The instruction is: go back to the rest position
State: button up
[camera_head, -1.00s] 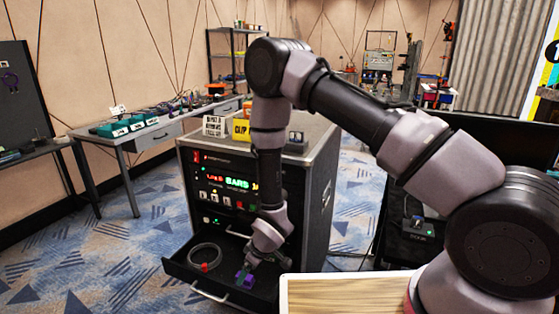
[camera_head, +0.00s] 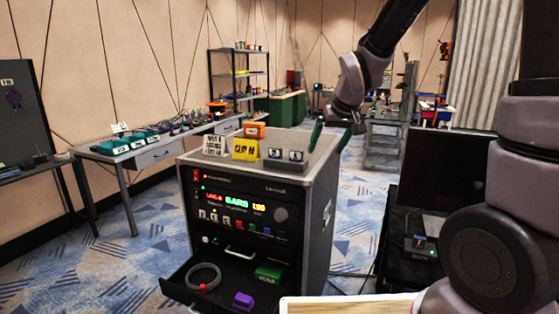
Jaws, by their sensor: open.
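My gripper (camera_head: 331,137) is raised at the upper right, over the right side of the rack case's top, with its dark green fingers apart and nothing seen between them. My arm folds up and out of the top of the picture. The black rack case (camera_head: 255,190) stands in the middle with its lit front panel. Its bottom drawer (camera_head: 174,288) is pulled out. In the drawer lie a coiled grey cable (camera_head: 204,274), a green block (camera_head: 268,273) and a purple block (camera_head: 243,301).
On the case stand a yellow sign (camera_head: 245,149), a white sign (camera_head: 214,145), an orange box (camera_head: 254,130) and a grey holder (camera_head: 285,154). A long bench (camera_head: 150,152) runs along the left wall. A wooden tabletop (camera_head: 345,305) is at the front. Carpet left of the case is clear.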

jog(key=s+d+r+m, duration=0.3)
jog(key=s+d+r, duration=0.3)
jog(key=s, duration=0.3)
jog(key=s+d+r+m+t, duration=0.1)
jog(key=s+d+r+m, duration=0.2)
jog(key=s+d+r, duration=0.2)
jog(key=shift+s+d+r+t, duration=0.35)
jog(key=shift+s+r, duration=1.25)
jog(key=shift+s, duration=0.75)
